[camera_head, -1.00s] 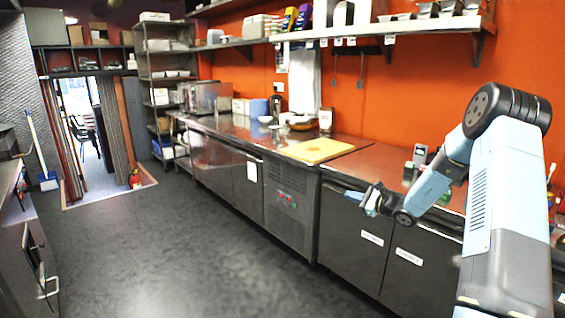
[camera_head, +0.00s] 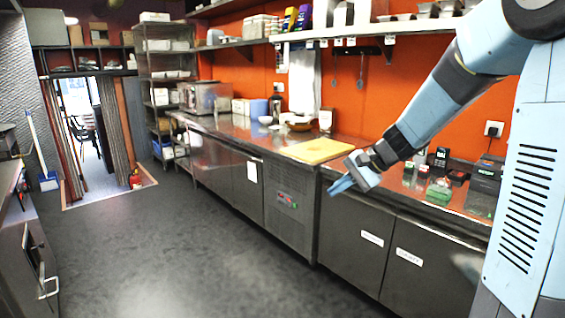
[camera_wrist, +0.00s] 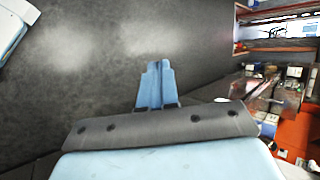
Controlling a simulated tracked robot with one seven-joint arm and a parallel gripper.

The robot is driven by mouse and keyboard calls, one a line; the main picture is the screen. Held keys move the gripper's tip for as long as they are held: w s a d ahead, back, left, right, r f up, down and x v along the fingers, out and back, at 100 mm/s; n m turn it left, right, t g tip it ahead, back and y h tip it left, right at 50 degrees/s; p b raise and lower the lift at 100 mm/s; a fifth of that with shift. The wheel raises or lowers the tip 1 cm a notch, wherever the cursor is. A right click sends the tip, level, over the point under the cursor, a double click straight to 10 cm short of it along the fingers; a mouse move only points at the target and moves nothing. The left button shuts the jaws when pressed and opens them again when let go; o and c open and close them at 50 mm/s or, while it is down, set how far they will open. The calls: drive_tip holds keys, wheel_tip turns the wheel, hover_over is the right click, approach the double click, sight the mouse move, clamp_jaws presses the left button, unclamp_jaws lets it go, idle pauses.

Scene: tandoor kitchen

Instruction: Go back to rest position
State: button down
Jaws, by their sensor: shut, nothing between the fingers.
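My gripper (camera_head: 341,186) is in the head view, at the end of my arm. It hangs in front of the steel counter's front edge, to the right of the yellow cutting board, and points down and left. In the wrist view its light blue fingers (camera_wrist: 156,66) lie together over the dark floor, with nothing between them. My arm comes in from the upper right of the head view, bent at the top and slanting down to the gripper.
The steel counter (camera_head: 236,131) runs along the orange wall, with a yellow cutting board (camera_head: 318,151) on it. A card terminal (camera_head: 441,158) and a green item (camera_head: 439,192) lie on its right part. A shelf (camera_head: 330,32) hangs above. The floor (camera_head: 170,240) is clear.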

drive_tip(key=s+d+r+n+t+h, duration=0.1)
drive_tip(key=s+d+r+n+h, duration=0.1)
drive_tip(key=s, duration=0.6)
drive_tip(key=s+d+r+n+t+h, duration=0.1)
drive_tip(key=s+d+r+n+h, duration=0.1)
drive_tip(key=s, duration=0.6)
drive_tip(key=s+d+r+n+t+h, duration=0.1)
drive_tip(key=s+d+r+n+h, duration=0.1)
drive_tip(key=s, duration=0.7)
drive_tip(key=shift+d+r+n+h, duration=0.25)
drive_tip(key=shift+d+n+h, duration=0.25)
drive_tip(key=shift+d+h, duration=0.9)
